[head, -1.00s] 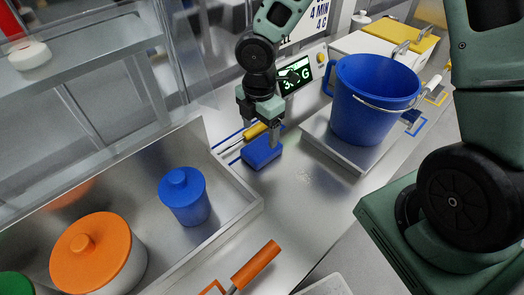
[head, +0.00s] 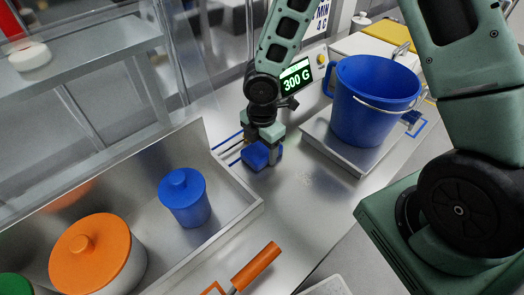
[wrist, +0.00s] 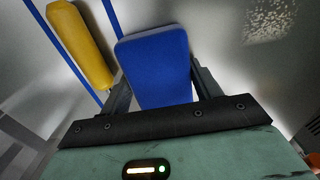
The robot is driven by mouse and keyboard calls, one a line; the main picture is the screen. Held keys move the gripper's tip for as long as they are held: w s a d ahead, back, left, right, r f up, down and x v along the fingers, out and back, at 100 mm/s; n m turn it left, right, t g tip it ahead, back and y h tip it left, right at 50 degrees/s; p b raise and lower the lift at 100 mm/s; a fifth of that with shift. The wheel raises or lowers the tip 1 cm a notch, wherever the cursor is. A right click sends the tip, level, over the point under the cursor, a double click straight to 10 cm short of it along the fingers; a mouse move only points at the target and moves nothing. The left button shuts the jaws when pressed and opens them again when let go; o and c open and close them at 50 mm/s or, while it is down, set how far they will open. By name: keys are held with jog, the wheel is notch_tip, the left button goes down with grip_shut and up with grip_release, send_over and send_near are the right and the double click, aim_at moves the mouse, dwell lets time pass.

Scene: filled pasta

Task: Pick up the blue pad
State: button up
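The blue pad (head: 261,156) lies on the steel counter, left of the scale with the blue bucket. My gripper (head: 265,150) is down at the pad, with a finger on either side of it. In the wrist view the pad (wrist: 158,65) lies between the two fingers (wrist: 160,85). The fingers look spread, with narrow gaps beside the pad; contact is hard to make out. The pad's lower end is hidden by the gripper body.
A yellow handle (wrist: 82,45) lies close beside the pad, near blue lines on the counter. A blue bucket (head: 370,105) stands on the scale (head: 325,145). A steel tray (head: 235,215) holds lidded containers. An orange-handled tool (head: 255,262) lies in front.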

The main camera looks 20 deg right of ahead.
aim_at(263, 148)
jog(key=shift+c, duration=0.7)
jog(key=shift+r, duration=0.1)
notch_tip(263, 148, up, 10)
jog(key=shift+f+p, duration=0.1)
jog(key=shift+p, duration=0.4)
jog(key=shift+o, duration=1.3)
jog(key=shift+c, duration=0.4)
jog(key=shift+d, duration=0.1)
